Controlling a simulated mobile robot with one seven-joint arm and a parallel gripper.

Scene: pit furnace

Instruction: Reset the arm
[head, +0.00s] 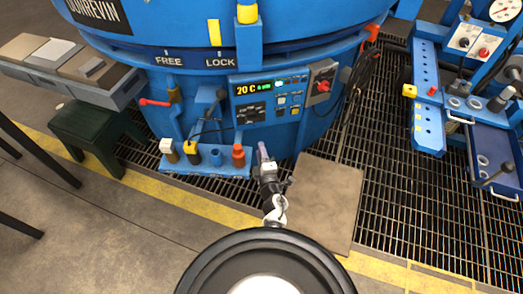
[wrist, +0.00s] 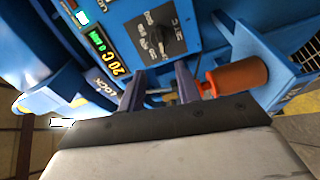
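My arm reaches forward from my body in the head view, and my gripper (head: 262,153) is in front of the blue furnace, below its control panel (head: 268,98). In the wrist view the two dark purple fingers of my gripper (wrist: 159,82) stand apart, with nothing held between them. The control panel (wrist: 150,35) with its black dial and the "20 C" display shows beyond the fingers. An orange-red cylindrical object (wrist: 237,76) is just right of the right finger. In the head view, a red-orange bottle-like object (head: 238,155) stands left of my gripper.
A blue shelf (head: 205,172) on the furnace holds several small items. A grey side table (head: 75,75) and dark green stool (head: 90,130) are at left. A blue stand (head: 428,95) and tray (head: 497,160) are at right. A brown floor plate (head: 325,200) lies on the grating.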

